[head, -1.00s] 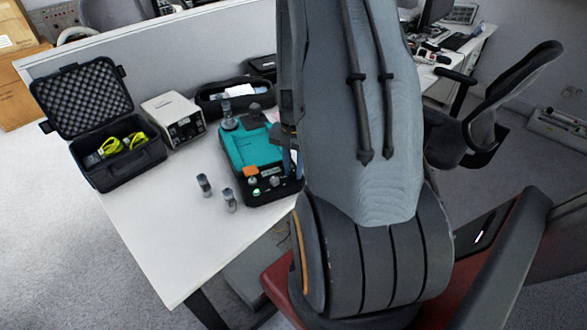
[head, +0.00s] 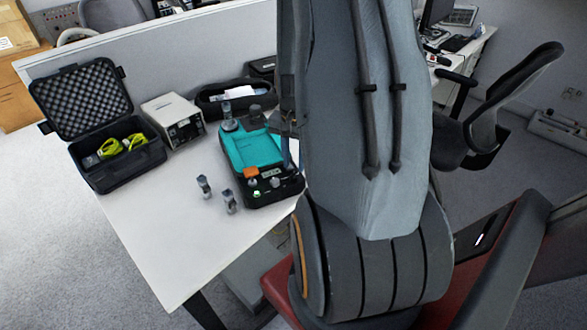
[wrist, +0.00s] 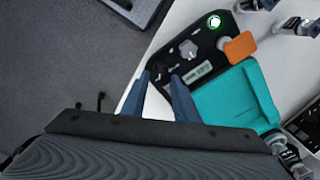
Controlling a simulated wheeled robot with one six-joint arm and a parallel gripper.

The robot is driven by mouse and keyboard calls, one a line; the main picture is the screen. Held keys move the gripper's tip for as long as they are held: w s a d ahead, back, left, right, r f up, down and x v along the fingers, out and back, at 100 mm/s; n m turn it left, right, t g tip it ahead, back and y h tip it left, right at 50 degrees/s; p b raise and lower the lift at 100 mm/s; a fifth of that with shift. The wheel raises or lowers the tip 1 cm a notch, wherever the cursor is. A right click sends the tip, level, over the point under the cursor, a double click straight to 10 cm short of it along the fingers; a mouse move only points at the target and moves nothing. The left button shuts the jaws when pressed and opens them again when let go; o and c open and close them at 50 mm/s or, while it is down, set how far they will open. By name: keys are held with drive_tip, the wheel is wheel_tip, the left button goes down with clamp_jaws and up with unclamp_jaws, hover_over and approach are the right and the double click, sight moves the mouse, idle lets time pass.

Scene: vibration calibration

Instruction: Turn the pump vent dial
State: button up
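The pump is a black unit with a teal tray (head: 255,148) on the white table. Its front panel carries a pale grey knob (head: 274,182), which also shows in the wrist view (wrist: 188,49), a green-lit button (wrist: 213,21), an orange block (wrist: 240,47) and a small display (wrist: 197,73). I see no readable label marking the vent dial. My gripper (wrist: 160,78) has its two blue-grey fingers apart with nothing between them, over the panel's edge and a little short of the knob. In the head view my arm hides most of the gripper.
An open black foam-lined case (head: 125,165) holds yellow-green items at the left. A white box (head: 173,118) and a black pouch (head: 237,97) stand behind. Two small cylinders (head: 204,186) (head: 229,201) stand left of the pump. The table's front left is clear.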

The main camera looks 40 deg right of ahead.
sight(294, 173)
drive_tip(key=shift+r, duration=1.9)
drive_tip(key=shift+a, duration=0.1)
drive_tip(key=s+a+r+n, duration=0.1)
drive_tip(key=a+n, duration=0.3)
drive_tip(key=a, duration=0.4)
drive_tip(key=s+a+r+n+t, duration=0.1)
drive_tip(key=a+r+n, duration=0.3)
drive_tip(key=a, duration=0.4)
drive_tip(key=s+a+r+n, duration=0.1)
drive_tip(key=a+r+n, duration=0.2)
drive_tip(key=a, duration=0.5)
drive_tip(key=shift+a+r+n, duration=0.15)
drive_tip(key=shift+r+n, duration=0.1)
drive_tip(key=shift+n, duration=0.55)
